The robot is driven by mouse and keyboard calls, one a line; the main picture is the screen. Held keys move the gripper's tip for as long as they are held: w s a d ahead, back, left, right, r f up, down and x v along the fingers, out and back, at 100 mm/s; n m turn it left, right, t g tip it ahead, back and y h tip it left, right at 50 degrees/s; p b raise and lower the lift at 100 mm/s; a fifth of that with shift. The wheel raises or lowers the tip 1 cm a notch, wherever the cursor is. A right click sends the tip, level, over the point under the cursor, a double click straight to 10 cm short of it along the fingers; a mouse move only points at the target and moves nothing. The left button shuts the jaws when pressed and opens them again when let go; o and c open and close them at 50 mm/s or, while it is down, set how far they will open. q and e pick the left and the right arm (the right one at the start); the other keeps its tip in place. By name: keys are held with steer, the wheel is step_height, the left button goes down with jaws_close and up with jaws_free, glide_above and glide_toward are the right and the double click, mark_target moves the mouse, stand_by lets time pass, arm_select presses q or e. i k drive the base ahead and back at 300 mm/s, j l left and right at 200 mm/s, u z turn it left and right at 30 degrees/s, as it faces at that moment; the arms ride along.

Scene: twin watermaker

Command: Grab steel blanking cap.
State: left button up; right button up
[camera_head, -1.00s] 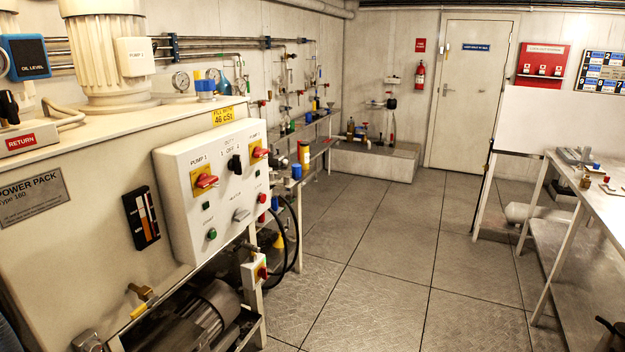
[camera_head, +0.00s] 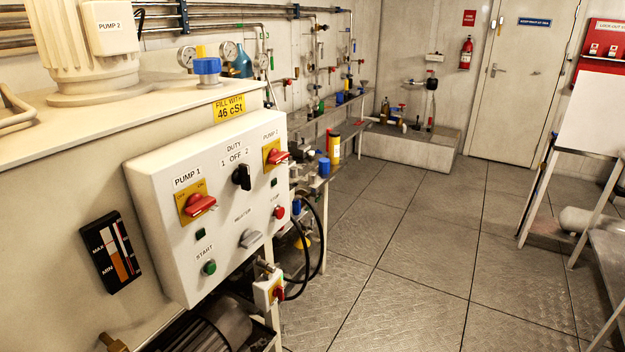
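I cannot make out a steel blanking cap in this view. The bench (camera_head: 318,183) along the left wall holds several small fittings, too small and dark to tell apart. A blue cap (camera_head: 207,70) sits on top of the power pack, but it is not steel. Neither of my grippers shows in the head view.
The power pack (camera_head: 60,195) with its white control box (camera_head: 215,215) fills the left side close by. Black hoses (camera_head: 322,240) hang beside it. A metal table (camera_head: 610,265) and white board (camera_head: 597,115) stand at right. The floor (camera_head: 415,260) between is clear up to the door (camera_head: 510,90).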

mark_target(311, 176)
steer(key=u, duration=0.2)
steer(key=i+l+u, duration=0.2)
steer(key=i+u, duration=0.25)
steer(key=i+l+u, duration=0.3)
steer(key=u, duration=0.15)
